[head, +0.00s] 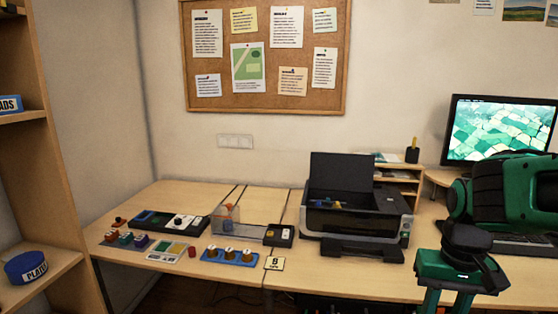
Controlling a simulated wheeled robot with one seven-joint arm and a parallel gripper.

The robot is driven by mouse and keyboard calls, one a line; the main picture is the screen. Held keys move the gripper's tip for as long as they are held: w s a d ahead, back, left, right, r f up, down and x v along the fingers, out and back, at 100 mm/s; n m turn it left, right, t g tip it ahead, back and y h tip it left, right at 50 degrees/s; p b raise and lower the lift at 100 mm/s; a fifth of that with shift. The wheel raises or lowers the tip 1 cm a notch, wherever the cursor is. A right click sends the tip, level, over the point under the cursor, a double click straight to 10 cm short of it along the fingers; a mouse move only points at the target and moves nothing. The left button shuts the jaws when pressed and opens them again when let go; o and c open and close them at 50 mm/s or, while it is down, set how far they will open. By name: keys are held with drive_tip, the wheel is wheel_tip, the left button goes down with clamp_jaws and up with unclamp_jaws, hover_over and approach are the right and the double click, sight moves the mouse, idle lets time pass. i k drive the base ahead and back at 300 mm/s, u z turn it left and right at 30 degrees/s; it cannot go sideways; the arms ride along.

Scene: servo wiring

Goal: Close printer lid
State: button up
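The black and grey printer (312,222) stands on the desk at the centre right. Its black lid (341,172) is raised and stands nearly upright at the back. The open top shows the dark inside, with small blue and orange parts (335,204). A black tray (362,252) sticks out at the printer's front. My gripper (447,303) is at the lower right, to the right of the printer and apart from it, pointing down. Its two green fingers are spread with nothing seen between them. Their tips are cut off by the picture's lower edge.
A wooden shelf organiser (405,187) stands behind the printer's right side. A monitor (503,130) and keyboard (515,243) are at the right, partly behind my arm. Small trays, a blue holder (230,256) and a black box (279,235) lie left of the printer.

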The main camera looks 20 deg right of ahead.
sight(330, 171)
drive_tip(key=u, duration=1.95)
drive_tip(key=i, duration=1.55)
drive_tip(key=z, duration=2.9)
drive_tip(key=i, duration=0.6)
drive_tip(key=u, duration=0.05)
